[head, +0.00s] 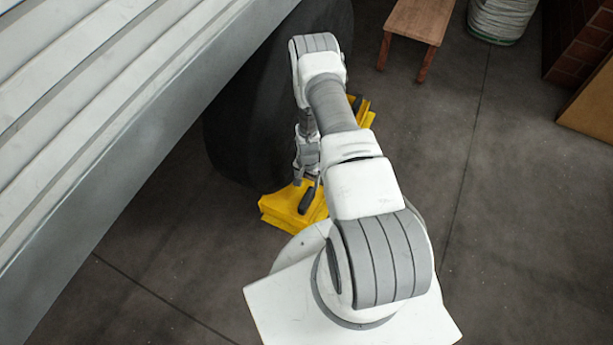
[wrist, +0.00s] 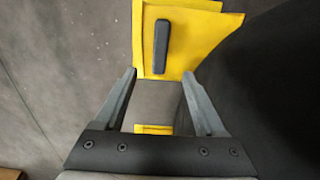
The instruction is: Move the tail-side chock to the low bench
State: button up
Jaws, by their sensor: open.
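One yellow wheel chock (head: 280,207) with a dark handle (head: 307,200) lies on the floor at the near side of the dark wheel. A second yellow chock (head: 363,112) shows past my arm, which hides much of it. I cannot tell which is the tail-side one. My gripper (head: 308,183) is over the near chock. In the wrist view my gripper (wrist: 159,74) is open, and the chock (wrist: 185,22) and its upright handle (wrist: 161,47) lie beyond the fingertips, nothing held. The low wooden bench (head: 421,18) stands at the top.
The dark wheel (head: 235,125) stands close left of the chocks. A grey ribbed vehicle body (head: 110,110) overhangs the left side. A pale round container (head: 502,15) and a brick wall (head: 585,40) are at the upper right. The floor (head: 500,200) on the right is clear.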

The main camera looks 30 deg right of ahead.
aim_at(307, 197)
notch_tip(307, 197, down, 13)
jog(key=b, duration=0.5)
jog(key=shift+f, duration=0.2)
grip_shut()
dwell(1.0)
dwell(0.4)
jog(key=shift+w, duration=0.1)
dwell(1.2)
